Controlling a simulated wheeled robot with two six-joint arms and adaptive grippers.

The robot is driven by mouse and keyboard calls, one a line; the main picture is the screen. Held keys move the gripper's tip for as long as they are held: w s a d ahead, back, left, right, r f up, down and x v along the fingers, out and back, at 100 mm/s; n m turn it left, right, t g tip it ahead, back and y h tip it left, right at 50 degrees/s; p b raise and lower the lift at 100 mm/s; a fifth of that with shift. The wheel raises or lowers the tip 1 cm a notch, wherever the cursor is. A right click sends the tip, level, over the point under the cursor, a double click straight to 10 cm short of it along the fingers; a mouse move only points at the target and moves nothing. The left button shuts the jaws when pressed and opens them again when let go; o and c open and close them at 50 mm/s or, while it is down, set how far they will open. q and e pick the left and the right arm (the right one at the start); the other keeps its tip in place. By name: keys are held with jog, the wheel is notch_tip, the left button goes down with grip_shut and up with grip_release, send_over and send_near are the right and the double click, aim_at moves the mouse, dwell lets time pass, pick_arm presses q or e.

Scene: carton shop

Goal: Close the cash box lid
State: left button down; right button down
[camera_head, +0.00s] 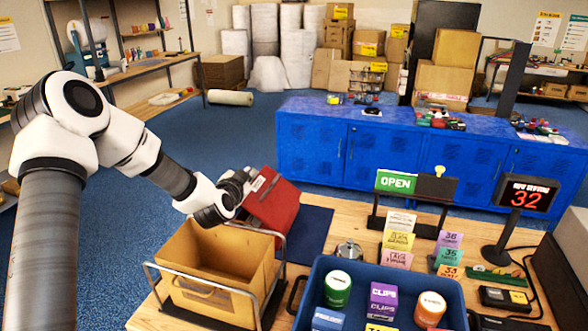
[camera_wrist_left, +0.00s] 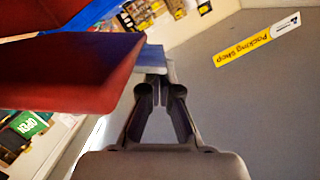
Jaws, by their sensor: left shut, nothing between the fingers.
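The red cash box (camera_head: 272,204) sits at the back left of the wooden table, by a dark blue mat (camera_head: 310,228). A red panel stands up at a tilt and seems to be its lid. The box's inside is hidden from the head view. My left gripper (camera_head: 246,180) is at the panel's left edge, shut and empty. In the left wrist view, red parts of the cash box (camera_wrist_left: 75,75) fill the left side, close beside the shut fingertips (camera_wrist_left: 160,88). I cannot tell whether they touch. My right gripper is not in view.
An open brown carton (camera_head: 215,285) in a metal frame stands just in front of my left gripper. A blue tote (camera_head: 395,277) with several goods is at the front middle. An OPEN sign (camera_head: 396,182) and a 32 display (camera_head: 527,197) stand to the right.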

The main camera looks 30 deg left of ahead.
pick_arm(q)
jog(key=shift+a+f+n, duration=0.3)
jog(key=shift+f, duration=0.1)
jog(key=shift+s, duration=0.1)
jog(key=shift+r, duration=0.15)
